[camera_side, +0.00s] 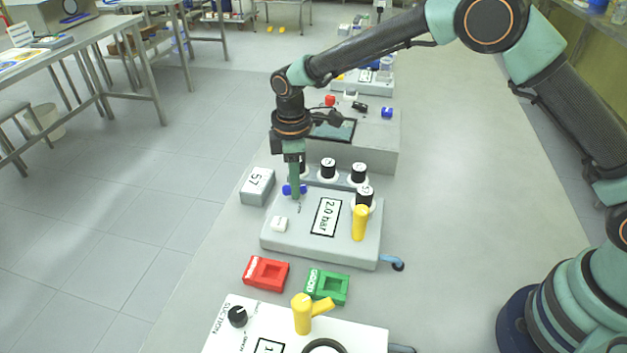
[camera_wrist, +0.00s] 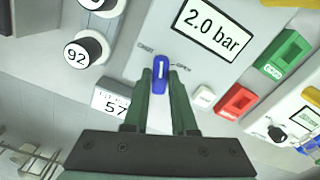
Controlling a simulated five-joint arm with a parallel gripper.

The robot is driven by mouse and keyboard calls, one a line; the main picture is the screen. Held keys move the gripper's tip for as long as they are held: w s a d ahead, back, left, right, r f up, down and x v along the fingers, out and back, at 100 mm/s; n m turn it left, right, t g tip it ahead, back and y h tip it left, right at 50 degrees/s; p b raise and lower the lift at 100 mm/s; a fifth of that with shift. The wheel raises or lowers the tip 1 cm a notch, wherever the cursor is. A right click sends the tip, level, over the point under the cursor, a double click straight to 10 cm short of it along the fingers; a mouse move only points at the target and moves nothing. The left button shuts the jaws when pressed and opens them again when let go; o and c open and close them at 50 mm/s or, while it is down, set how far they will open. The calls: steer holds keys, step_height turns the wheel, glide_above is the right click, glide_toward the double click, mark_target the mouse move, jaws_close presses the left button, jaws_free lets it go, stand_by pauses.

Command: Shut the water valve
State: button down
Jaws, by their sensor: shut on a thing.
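The water valve is taken to be the small blue handle (camera_wrist: 160,79) on the grey panel marked 2.0 bar (camera_wrist: 205,30). In the wrist view the handle stands between my fingertips, with a white mark at its top. Small lettering lies to either side of it; the right one reads OPEN, and the left one is too small to read surely. In the side view the blue handle (camera_side: 287,190) shows at the panel's (camera_side: 275,240) far left, partly hidden by my fingers. My gripper (camera_side: 296,192) points down and is shut on the handle.
A white button (camera_side: 279,224) and a yellow lever (camera_side: 360,223) are on the same panel. A grey box marked 57 (camera_side: 257,186) is at left. Red (camera_side: 266,273) and green (camera_side: 327,286) blocks lie in front.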

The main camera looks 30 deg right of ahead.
steer(key=shift+r+n, duration=0.1)
steer(key=shift+n, duration=2.2)
steer(key=shift+a, duration=0.1)
steer(key=c, duration=0.7)
jaws_free()
step_height(320, 180, up, 12)
